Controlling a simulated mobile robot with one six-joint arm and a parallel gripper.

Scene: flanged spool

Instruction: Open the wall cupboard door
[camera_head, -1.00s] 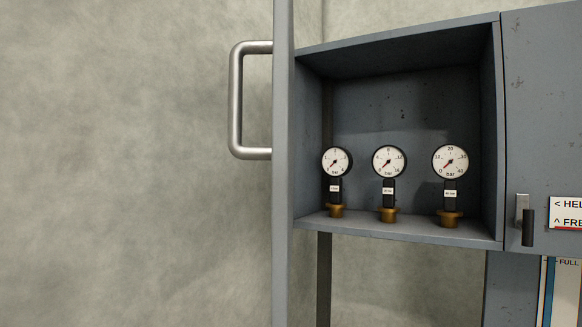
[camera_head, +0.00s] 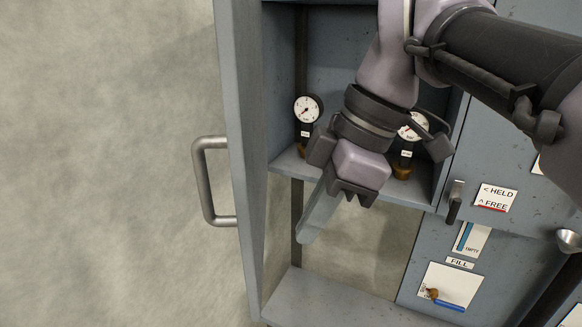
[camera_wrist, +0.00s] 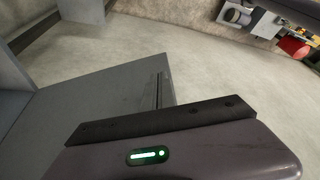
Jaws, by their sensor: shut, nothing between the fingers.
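The grey cupboard door (camera_head: 236,130) stands swung out at the left of the cupboard (camera_head: 345,50) in the head view, seen nearly edge-on with a strip of its inner face showing. Its metal bar handle (camera_head: 206,182) sticks out to the left on the outer side. The cupboard's inside is in plain view. My gripper (camera_head: 308,232) is in front of the opening, right of the door's inner face, pointing down and left. It is shut and empty; I cannot tell whether it touches the door. In the wrist view, a grey panel (camera_wrist: 112,92) lies beyond the gripper body.
A left gauge (camera_head: 308,109) and a partly hidden right gauge (camera_head: 413,126) stand on the shelf; my arm covers the space between. A lower ledge (camera_head: 340,308) is below. Bare wall lies left of the door.

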